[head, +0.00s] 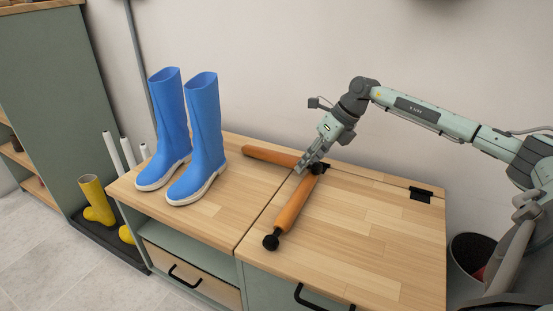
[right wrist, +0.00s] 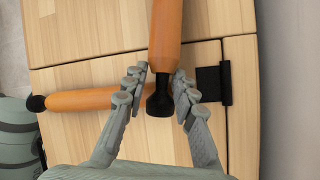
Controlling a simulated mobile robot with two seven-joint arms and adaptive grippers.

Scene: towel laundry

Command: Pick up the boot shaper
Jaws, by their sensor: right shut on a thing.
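Two orange boot shapers with black knobs lie across the wooden cabinet top. One boot shaper (head: 268,155) points left along the back; it runs up the right wrist view (right wrist: 166,35). The other boot shaper (head: 293,212) points to the front, its black knob near the front edge; it lies crosswise in the right wrist view (right wrist: 85,99). My right gripper (head: 305,166) is shut on the black knob end of the back shaper, with a finger on each side (right wrist: 160,95). The held shaper is low at the top; I cannot tell whether it touches it. My left gripper is not in view.
Blue boots (head: 207,135) stand upright on the left of the cabinet top (head: 365,235). Yellow boots (head: 97,200) stand on a dark floor tray at the left. A dark bin (head: 470,248) stands at the right. The cabinet top's right part is clear.

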